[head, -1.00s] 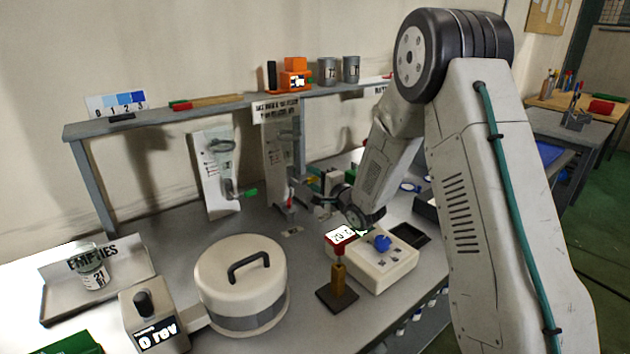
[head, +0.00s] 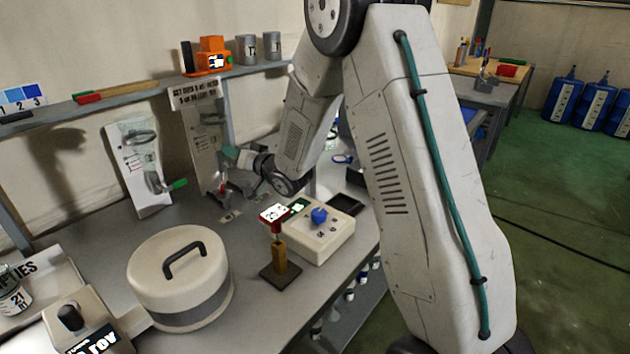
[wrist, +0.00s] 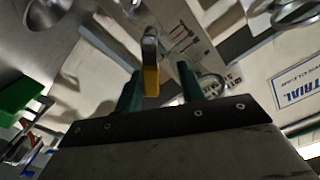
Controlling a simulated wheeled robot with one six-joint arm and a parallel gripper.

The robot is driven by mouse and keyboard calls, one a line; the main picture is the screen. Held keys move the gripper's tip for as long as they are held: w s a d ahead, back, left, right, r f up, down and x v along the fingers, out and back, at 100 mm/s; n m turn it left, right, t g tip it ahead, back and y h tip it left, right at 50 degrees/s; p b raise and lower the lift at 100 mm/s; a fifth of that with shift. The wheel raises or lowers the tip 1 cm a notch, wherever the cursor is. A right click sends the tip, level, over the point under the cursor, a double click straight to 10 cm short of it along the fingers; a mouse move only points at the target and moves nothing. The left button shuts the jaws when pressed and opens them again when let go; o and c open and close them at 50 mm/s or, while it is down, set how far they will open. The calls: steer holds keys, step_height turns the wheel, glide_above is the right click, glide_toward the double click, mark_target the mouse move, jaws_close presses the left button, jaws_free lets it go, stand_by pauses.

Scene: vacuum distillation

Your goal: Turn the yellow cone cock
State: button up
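The yellow cone cock handle (wrist: 151,80), with a grey rounded end above it, shows in the wrist view between my gripper's two green fingers (wrist: 160,90). It is nearer the left finger, and a gap shows to the right finger. My gripper is open around it; I cannot tell whether the left finger touches it. In the head view, my gripper (head: 233,155) is beside the right-hand upright panel (head: 205,130) under the shelf. The yellow handle cannot be made out there.
A panel with a green-handled cock (head: 178,184) stands to the left. A red-handled part (head: 222,187) sits low by the right panel. A white control box (head: 325,245), a red-topped stand (head: 279,255) and a lidded round vessel (head: 180,275) stand in front. The shelf (head: 140,92) runs above.

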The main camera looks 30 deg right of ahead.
steer(key=n, duration=0.1)
steer(key=a+n, duration=0.1)
steer(key=n, duration=0.2)
steer(key=shift+s+a+r, duration=0.25)
steer(key=shift+r, duration=0.05)
steer(key=s+d+r+g+h, duration=0.1)
steer(key=s+r+g+h, duration=0.1)
steer(key=s, duration=0.9)
steer(key=s+d+r+m+g+h, duration=0.1)
steer(key=s+g, duration=0.4)
steer(key=s, duration=0.6)
steer(key=s+d+r+m+g+h, duration=0.1)
steer(key=s+d+r+g+h, duration=0.2)
steer(key=s, duration=0.7)
steer(key=shift+s+d+g+h, duration=0.25)
steer(key=shift+s+g+h, duration=0.15)
steer(key=shift+g, duration=0.3)
steer(key=shift+r, duration=0.1)
